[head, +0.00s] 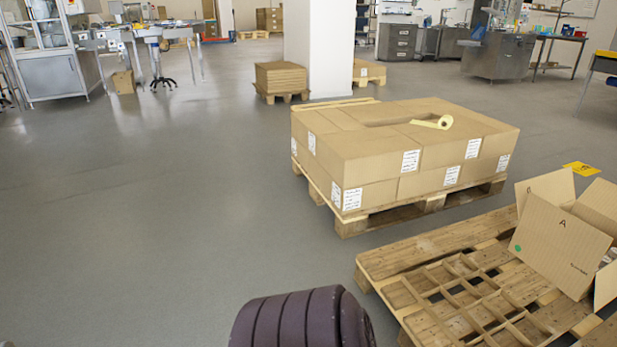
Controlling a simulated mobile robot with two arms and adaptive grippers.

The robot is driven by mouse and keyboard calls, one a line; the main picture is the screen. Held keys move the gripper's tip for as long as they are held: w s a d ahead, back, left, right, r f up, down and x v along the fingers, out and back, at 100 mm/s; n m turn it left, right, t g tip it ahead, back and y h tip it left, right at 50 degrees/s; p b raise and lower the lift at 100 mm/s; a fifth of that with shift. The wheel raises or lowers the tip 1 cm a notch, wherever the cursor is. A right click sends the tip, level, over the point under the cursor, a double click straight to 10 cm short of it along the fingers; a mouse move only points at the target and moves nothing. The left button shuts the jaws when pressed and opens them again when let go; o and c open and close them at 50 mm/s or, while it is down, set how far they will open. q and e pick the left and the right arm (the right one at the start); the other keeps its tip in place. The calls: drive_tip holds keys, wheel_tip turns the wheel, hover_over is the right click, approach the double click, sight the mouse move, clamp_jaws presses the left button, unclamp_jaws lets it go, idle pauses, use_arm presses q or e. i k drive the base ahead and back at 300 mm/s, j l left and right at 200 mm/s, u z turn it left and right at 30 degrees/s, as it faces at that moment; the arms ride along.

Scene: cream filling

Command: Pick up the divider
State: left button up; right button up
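A tan grid-like lattice (477,300), which looks like the divider, lies flat on the wooden pallet (430,247) at the lower right. The slats of the pallet and the lattice have similar colours, so its exact edges are hard to tell. An open cardboard box (560,245) with its flaps up stands at the right of this pallet and is cut off by the picture's edge. Neither of my grippers is in view.
A yellow floor sign (581,169) lies at the right. A white pillar (318,50) stands farther back. Grey floor at left is clear.

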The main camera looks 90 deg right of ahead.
sight(485, 335)
drive_tip(key=z, duration=3.95)
